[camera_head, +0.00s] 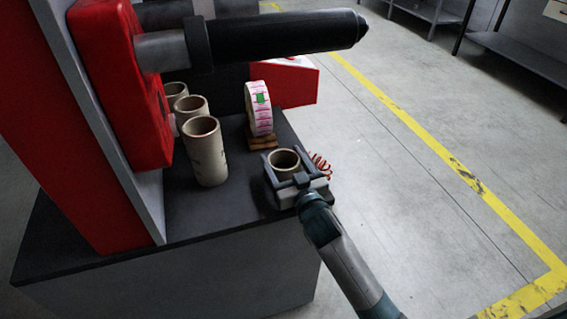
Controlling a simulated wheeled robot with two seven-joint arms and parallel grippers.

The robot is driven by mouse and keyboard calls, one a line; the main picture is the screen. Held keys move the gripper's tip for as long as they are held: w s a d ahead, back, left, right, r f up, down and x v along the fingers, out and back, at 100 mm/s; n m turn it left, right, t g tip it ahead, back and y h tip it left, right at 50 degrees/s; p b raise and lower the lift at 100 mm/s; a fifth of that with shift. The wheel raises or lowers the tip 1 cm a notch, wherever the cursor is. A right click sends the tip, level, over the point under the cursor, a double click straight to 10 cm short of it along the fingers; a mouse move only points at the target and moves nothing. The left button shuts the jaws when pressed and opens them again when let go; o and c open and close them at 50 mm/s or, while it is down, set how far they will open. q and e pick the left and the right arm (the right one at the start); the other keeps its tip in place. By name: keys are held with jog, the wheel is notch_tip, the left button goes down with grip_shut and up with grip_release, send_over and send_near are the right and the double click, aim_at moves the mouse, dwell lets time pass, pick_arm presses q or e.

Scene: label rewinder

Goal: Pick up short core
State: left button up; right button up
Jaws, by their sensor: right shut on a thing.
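A short cardboard core (284,160) stands upright near the right edge of the dark table. My right gripper (283,166) has its fingers on both sides of the core and is shut on it. Whether the core's bottom touches the table is hidden behind the gripper. My left gripper is not in view.
Several taller cardboard cores (206,160) stand upright to the left on the dark table (235,205). A label roll (258,110) stands on a small wooden holder behind the core. The rewinder's black spindle (280,38) juts out above, from the red machine (125,80). A red coil (321,167) is just right of the gripper.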

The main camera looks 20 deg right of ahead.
jog(key=shift+o, duration=0.2)
jog(key=shift+r, duration=0.65)
jog(key=r, duration=0.3)
jog(key=shift+s+d+r+p, duration=0.1)
jog(key=shift+d+r+p, duration=0.1)
jog(key=shift+d+p, duration=0.2)
pick_arm(q)
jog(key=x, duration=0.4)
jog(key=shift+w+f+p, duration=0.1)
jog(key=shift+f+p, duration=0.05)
jog(key=shift+p, duration=0.15)
pick_arm(e)
jog(key=s+d+r, duration=0.3)
jog(key=d+r, duration=0.3)
jog(key=d, duration=0.4)
jog(key=shift+d+r, duration=0.15)
jog(key=shift+d, duration=0.05)
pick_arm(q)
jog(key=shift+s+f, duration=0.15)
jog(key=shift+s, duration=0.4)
